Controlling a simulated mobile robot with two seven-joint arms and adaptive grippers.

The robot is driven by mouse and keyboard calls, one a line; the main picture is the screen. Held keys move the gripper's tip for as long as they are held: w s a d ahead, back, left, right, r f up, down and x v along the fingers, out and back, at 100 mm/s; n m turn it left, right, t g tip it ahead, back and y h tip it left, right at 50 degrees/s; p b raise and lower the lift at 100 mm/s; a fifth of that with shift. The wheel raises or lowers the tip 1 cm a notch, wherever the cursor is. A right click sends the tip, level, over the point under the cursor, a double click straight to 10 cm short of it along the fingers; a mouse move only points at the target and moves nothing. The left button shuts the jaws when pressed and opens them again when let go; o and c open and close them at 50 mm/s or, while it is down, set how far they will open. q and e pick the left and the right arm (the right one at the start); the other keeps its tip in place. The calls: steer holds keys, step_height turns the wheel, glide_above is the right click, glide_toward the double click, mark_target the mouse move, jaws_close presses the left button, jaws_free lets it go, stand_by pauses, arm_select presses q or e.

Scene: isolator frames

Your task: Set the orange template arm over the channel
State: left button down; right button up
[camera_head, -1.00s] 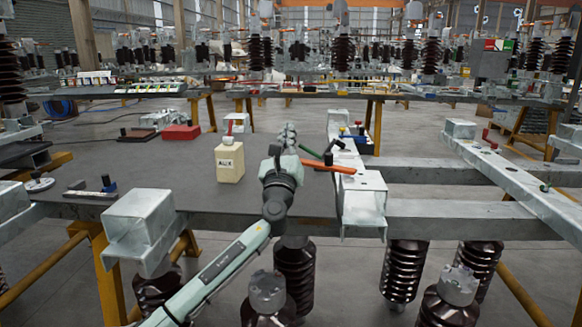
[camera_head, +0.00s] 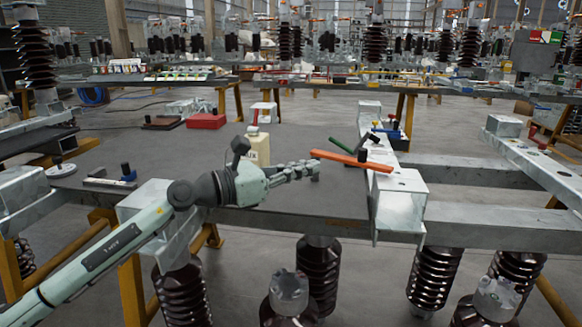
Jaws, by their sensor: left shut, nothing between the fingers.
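The orange template arm (camera_head: 338,158) is a flat orange bar with a black knob near its middle. Its right end lies over the galvanised steel channel (camera_head: 400,208), and its left end sticks out past the channel's left side. A green-handled piece (camera_head: 341,145) is just behind it. My left gripper (camera_head: 316,168) reaches in from the left, its fingers shut and empty. Its tip is close to the orange arm's left end, just in front of it in the picture; I cannot tell whether they touch. My right gripper is not in view.
A cream bottle (camera_head: 257,147) stands behind my left gripper, partly hidden. A red box (camera_head: 206,121) lies further back on the dark tabletop (camera_head: 290,205). Brown ribbed insulators (camera_head: 318,265) stand below the front edge. A second steel channel (camera_head: 540,170) lies at right.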

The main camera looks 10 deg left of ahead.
arm_select(q)
steer(key=x, duration=0.7)
steer(key=shift+w+d+p, duration=0.25)
steer(key=shift+p, duration=0.15)
steer(key=shift+w+d, duration=0.3)
steer(key=shift+d, duration=0.05)
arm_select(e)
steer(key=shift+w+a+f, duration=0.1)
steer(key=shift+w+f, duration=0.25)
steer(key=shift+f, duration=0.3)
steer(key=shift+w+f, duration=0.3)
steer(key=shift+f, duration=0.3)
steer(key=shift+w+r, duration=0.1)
